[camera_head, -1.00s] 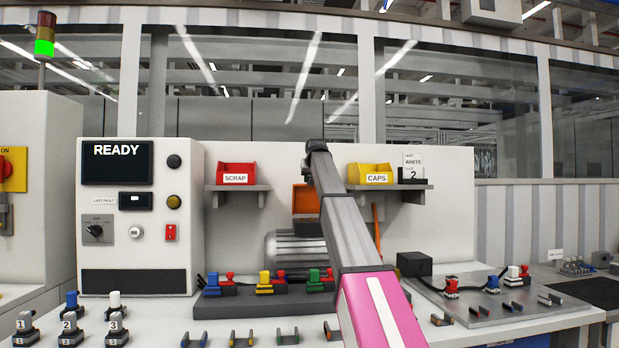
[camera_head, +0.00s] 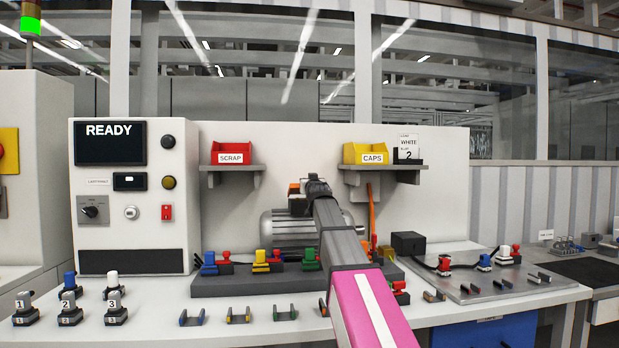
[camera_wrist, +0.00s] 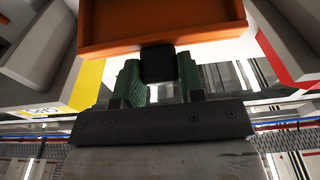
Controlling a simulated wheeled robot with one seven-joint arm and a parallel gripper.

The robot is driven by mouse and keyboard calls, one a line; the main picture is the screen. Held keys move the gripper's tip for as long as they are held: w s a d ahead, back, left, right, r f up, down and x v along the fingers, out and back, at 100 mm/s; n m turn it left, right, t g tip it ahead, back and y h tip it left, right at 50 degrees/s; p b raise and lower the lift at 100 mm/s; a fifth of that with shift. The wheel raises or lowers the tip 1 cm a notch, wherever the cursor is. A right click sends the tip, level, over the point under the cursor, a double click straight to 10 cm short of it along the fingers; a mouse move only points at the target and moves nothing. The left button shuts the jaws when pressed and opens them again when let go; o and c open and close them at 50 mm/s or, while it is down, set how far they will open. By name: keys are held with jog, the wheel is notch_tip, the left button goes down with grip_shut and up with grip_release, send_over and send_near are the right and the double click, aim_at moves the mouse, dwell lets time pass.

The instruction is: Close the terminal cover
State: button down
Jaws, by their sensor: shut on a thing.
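The orange terminal cover (camera_head: 294,188) sits at the top of the grey finned motor (camera_head: 283,226), partly hidden by my arm. In the wrist view the cover (camera_wrist: 150,22) fills the top middle, with its dark tab (camera_wrist: 158,56) at its near edge. My gripper (camera_wrist: 158,70) has its two green fingers on either side of this tab, shut on it. In the head view the end of my arm (camera_head: 317,186) is at the cover, and the fingers cannot be made out. The cover's exact angle is hard to tell.
A shelf with a red SCRAP bin (camera_head: 231,153) is at the left, one with a yellow CAPS bin (camera_head: 370,153) at the right. Below the motor is a dark block with coloured connectors (camera_head: 261,262). A black box (camera_head: 408,244) stands to the right.

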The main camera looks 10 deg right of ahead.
notch_tip(320, 180, down, 7)
jog(key=s, duration=0.1)
jog(key=shift+s+f, duration=0.15)
dwell(0.3)
jog(key=shift+f, duration=0.15)
dwell(0.3)
jog(key=c, duration=0.8)
grip_release()
jog(key=shift+o, duration=0.4)
jog(key=s+f, duration=0.1)
jog(key=s, duration=0.9)
jog(key=shift+s+f, duration=0.15)
jog(key=shift+s, duration=0.2)
